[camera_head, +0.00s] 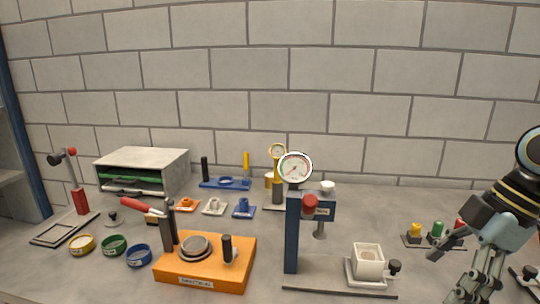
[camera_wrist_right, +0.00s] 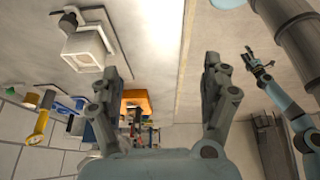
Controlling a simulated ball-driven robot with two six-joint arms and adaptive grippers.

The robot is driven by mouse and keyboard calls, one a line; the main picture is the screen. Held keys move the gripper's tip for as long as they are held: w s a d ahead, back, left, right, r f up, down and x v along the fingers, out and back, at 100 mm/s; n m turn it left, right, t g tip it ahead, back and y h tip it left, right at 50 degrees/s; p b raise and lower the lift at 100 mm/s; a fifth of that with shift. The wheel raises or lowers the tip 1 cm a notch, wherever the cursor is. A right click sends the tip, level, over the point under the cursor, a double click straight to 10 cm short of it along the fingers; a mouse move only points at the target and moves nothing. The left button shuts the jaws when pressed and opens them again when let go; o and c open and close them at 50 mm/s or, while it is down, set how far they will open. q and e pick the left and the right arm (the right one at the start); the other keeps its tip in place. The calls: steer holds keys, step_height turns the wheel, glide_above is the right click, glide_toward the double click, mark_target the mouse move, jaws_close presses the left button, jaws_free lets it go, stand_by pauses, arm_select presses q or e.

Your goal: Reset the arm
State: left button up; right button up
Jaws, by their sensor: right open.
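My right gripper (camera_head: 462,268) is at the lower right of the head view, above the bench's right part, with its fingers pointing down and left. In the wrist view its two fingers (camera_wrist_right: 166,80) stand wide apart with nothing between them. It is open and empty. The head view does not show my left gripper. What looks like my left gripper (camera_wrist_right: 260,64) shows small at the right of the wrist view, on a blue-grey arm. Its jaws are too small to read.
Left of my right gripper are a white cup (camera_head: 367,262) on a stand and a blue press (camera_head: 292,235) with a dial gauge (camera_head: 295,168). Coloured knobs (camera_head: 437,230) stand close by. An orange base (camera_head: 205,275), coloured rings and a grey organizer (camera_head: 145,160) are farther left.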

steer(key=s+a+f+m+t+h, duration=0.15)
steer(key=s+a+f+m, duration=0.25)
steer(key=s+f+m, duration=0.4)
steer(key=s+r+m+h, duration=0.25)
steer(key=s+m, duration=0.25)
steer(key=s, duration=0.4)
steer(key=s+d+f+b, duration=0.1)
steer(key=f+b, duration=0.2)
steer(key=f, duration=1)
steer(key=s+d+f+m+h+b, duration=0.1)
steer(key=f+b, duration=0.2)
steer(key=f, duration=0.9)
steer(key=s+d+f+b, duration=0.1)
steer(key=s+f+b, duration=0.15)
steer(key=f, duration=1.05)
arm_select(q)
step_height(320, 180, down, 15)
steer(key=s+b, duration=0.1)
steer(key=b, duration=0.5)
steer(key=shift+s+g, duration=0.3)
steer(key=shift+s, duration=0.05)
arm_select(e)
steer(key=s+d+f+g, duration=0.1)
steer(key=s+f, duration=1.5)
steer(key=f, duration=0.3)
steer(key=shift+s+f+m+g, duration=0.15)
steer(key=shift+s+m+g, duration=0.1)
steer(key=shift+m+g, duration=0.1)
